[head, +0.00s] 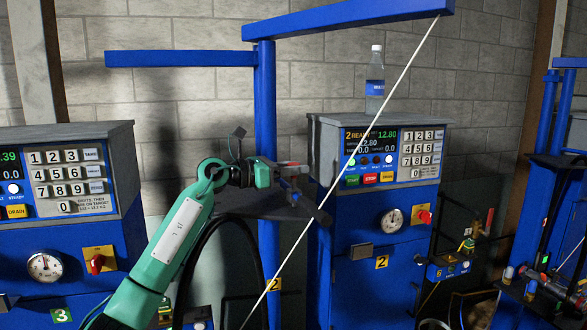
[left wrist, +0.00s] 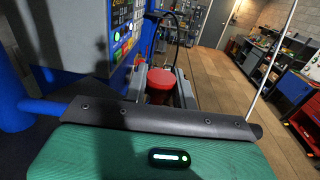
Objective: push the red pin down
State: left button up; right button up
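A red pin (left wrist: 160,85) with a round top shows in the left wrist view, just beyond the dark bar across my gripper. My left gripper (head: 294,178) is in front of the blue post, near the console of scale 2. In the left wrist view the grey fingers of the left gripper (left wrist: 163,92) stand apart, one on each side of the red pin. Whether they touch it I cannot tell. The pin's lower part is hidden by the gripper. My right gripper is not in view.
A blue post (head: 265,95) with blue beams stands behind my left arm. A dark plate (head: 240,207) lies below the gripper. The scale 2 console (head: 385,155) is to the right, with a bottle (head: 375,85) on top. A thin white rod (head: 350,165) crosses the head view diagonally.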

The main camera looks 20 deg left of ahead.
aim_at(294, 180)
pick_arm(q)
grip_shut()
jog(key=shift+f+b, duration=1.15)
jog(key=shift+f, duration=0.35)
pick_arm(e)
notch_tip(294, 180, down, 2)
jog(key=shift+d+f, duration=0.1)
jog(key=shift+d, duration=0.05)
pick_arm(q)
jog(key=o, duration=0.6)
grip_release()
jog(key=shift+f, duration=0.1)
jog(key=shift+o, duration=0.2)
